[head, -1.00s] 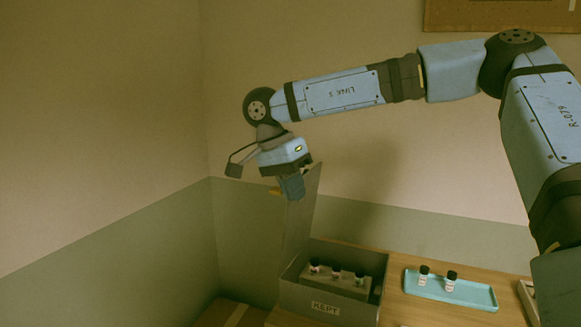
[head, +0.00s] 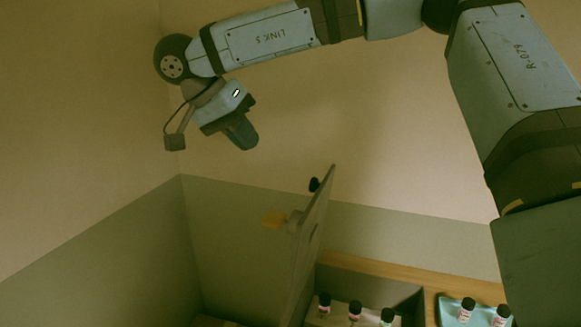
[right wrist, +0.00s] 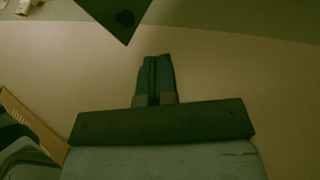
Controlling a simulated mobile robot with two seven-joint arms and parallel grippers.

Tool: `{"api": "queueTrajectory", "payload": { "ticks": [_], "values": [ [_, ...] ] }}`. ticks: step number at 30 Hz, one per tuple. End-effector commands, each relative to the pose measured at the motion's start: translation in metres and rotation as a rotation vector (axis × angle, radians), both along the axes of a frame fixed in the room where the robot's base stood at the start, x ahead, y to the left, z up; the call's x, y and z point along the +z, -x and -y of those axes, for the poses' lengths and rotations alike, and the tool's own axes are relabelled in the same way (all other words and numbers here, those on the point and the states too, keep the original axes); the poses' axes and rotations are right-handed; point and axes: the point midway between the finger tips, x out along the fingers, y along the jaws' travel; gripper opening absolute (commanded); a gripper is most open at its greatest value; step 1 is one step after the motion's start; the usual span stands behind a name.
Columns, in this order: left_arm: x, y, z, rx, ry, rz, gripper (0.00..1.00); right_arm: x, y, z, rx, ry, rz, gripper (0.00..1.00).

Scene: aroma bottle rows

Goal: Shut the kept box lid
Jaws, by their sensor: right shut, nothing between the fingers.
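The kept box (head: 370,270) is at the bottom of the head view, cut off by the frame edge. Its grey lid (head: 312,235) stands open, steeply upright at the box's left side. A dark knob (head: 314,185) shows near the lid's top. My right gripper (head: 246,140) is above and left of the lid, apart from it, with its fingers together and empty. In the right wrist view the shut fingers (right wrist: 155,70) point toward a dark flat corner (right wrist: 115,12), which looks like the lid. My left gripper is not in view.
Several small bottles (head: 355,312) with dark caps stand in the box. A light blue tray (head: 450,306) with bottles is to the right. A yellow piece (head: 273,219) shows just left of the lid; what it belongs to is unclear. Walls stand behind and left.

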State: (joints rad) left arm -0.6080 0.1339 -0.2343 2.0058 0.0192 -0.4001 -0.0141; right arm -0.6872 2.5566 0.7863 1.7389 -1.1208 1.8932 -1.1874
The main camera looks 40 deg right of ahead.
Motion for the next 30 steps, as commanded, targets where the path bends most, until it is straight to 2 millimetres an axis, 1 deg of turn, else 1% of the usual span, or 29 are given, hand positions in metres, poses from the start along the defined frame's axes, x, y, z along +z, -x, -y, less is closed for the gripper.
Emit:
{"api": "queueTrajectory", "payload": {
  "ticks": [4, 8, 11, 15, 20, 24, 27, 30],
  "values": [
    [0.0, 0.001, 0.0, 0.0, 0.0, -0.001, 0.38, -0.002, 0.001, 0.001, 0.005, 0.006, -0.001, 0.0],
    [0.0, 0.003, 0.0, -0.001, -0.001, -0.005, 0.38, -0.014, 0.005, 0.009, 0.005, 0.006, -0.001, 0.0],
    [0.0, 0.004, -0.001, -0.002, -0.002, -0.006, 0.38, -0.029, 0.009, 0.019, 0.004, 0.007, -0.002, 0.0],
    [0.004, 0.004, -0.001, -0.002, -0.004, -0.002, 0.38, -0.055, 0.017, 0.036, 0.003, 0.002, -0.005, 0.0],
    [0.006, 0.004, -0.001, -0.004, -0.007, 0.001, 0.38, -0.081, 0.025, 0.054, 0.004, 0.001, -0.004, 0.0],
    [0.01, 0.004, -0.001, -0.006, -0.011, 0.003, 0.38, -0.08, 0.044, 0.063, 0.005, 0.001, -0.001, 0.0],
    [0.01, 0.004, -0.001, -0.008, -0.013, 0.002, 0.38, -0.082, 0.053, 0.068, 0.004, 0.003, -0.001, 0.0],
    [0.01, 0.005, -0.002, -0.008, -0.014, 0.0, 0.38, -0.083, 0.058, 0.071, 0.004, 0.004, -0.001, 0.0]
  ]
}}
